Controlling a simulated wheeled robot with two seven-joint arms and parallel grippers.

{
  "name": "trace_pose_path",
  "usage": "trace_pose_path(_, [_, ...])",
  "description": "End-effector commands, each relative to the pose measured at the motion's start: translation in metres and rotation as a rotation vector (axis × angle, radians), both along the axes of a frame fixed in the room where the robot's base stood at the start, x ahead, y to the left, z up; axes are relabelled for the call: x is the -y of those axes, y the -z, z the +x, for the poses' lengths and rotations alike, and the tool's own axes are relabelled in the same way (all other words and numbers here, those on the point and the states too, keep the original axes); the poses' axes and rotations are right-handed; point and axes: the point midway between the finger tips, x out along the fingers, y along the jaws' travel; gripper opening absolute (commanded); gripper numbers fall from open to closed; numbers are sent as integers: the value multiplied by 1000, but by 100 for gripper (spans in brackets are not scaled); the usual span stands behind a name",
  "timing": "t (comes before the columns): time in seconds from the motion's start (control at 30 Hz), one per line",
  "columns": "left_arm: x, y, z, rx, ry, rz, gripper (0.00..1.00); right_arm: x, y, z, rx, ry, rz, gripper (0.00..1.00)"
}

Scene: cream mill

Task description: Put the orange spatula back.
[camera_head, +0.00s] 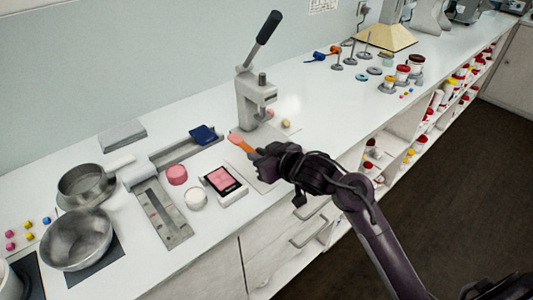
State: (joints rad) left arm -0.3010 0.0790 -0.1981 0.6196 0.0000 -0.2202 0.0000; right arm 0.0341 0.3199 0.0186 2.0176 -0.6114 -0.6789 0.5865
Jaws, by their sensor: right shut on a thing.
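The orange spatula (239,142) shows its flat orange end just left of my right gripper (257,155). My right gripper is shut on it, and the gripper's dark body and cables hide the rest of the spatula. The spatula is over a pale board (248,166) on the counter, in front of the lever press (253,95). I cannot tell whether it touches the board. My left gripper is not in view.
A palette with a pink pan (232,196), a white jar (196,198), a pink puck (177,174) and a grey slotted tray (160,217) lie left of the gripper. Metal bowls (77,240) stand farther left.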

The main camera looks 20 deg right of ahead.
Motion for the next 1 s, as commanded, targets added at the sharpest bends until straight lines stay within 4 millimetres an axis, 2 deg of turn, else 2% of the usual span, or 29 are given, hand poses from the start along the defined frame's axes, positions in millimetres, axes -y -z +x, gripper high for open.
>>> trace_pose_path(0.17, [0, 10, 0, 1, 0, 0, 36, 0, 9, 0, 0, 1, 1, 0])
trace_pose_path(0.67, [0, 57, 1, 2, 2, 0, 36, 0, 50, 0, -1, 4, 1, 0])
trace_pose_path(1.0, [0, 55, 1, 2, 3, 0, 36, 0, 57, 0, -1, 3, 1, 0])
